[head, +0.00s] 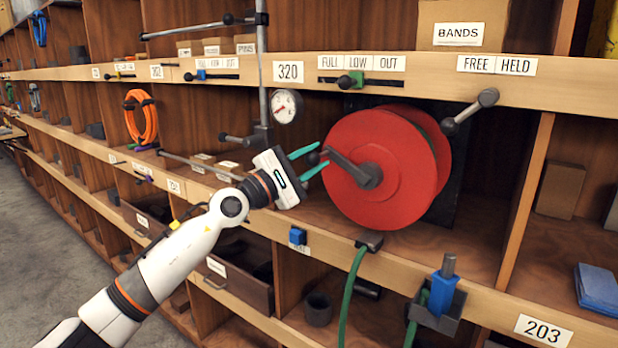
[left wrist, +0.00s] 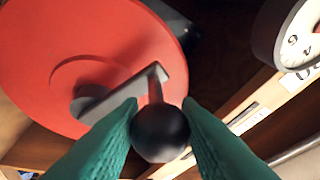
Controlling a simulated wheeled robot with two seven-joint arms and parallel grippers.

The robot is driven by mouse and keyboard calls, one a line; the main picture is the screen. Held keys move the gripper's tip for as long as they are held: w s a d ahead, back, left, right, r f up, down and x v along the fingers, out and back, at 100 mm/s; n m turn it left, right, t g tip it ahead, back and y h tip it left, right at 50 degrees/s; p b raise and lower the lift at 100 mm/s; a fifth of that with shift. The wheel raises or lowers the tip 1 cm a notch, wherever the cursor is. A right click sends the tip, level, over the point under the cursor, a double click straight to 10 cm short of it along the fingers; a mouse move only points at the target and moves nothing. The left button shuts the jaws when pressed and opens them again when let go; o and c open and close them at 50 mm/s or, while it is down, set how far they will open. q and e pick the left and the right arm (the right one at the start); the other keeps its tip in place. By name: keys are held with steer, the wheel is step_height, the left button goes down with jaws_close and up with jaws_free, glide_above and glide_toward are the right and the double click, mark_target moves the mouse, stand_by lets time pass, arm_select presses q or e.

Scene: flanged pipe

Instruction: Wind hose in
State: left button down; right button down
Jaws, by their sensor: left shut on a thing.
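A red hose reel (head: 375,165) stands upright in the shelf bay. A dark crank arm (head: 352,168) runs from its hub up and left to a round black knob. My left gripper (head: 318,161) has green fingers, which are shut on the crank knob (left wrist: 160,131). The left wrist view shows the knob between both fingertips, with the red reel (left wrist: 75,60) behind. A green hose (head: 352,290) hangs from a dark guide (head: 369,241) on the shelf edge below the reel. My right gripper is not in view.
A blue-handled piece (head: 443,290) sits in a holder at the lower shelf edge.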

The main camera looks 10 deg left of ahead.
mark_target(319, 158)
arm_select(q)
steer(key=m, duration=0.1)
steer(key=d+r+m+g+b, duration=0.1)
steer(key=m, duration=0.1)
steer(key=r+m+b, duration=0.1)
steer(key=shift+s+d+r+g, duration=0.25)
steer(key=shift+s+d+g, duration=0.1)
steer(key=shift+g, duration=0.05)
steer(key=s+d+r+m+g+y, duration=0.1)
steer(key=s+d+r+m+g, duration=0.1)
steer(key=d+m, duration=0.3)
steer(key=shift+s+d+r+m+g+y, duration=0.15)
steer(key=shift+d+r+m+g+y, duration=0.25)
steer(key=shift+m, duration=1.3)
steer(key=shift+d, duration=0.1)
steer(key=c, duration=1.1)
jaws_free()
steer(key=shift+s, duration=0.1)
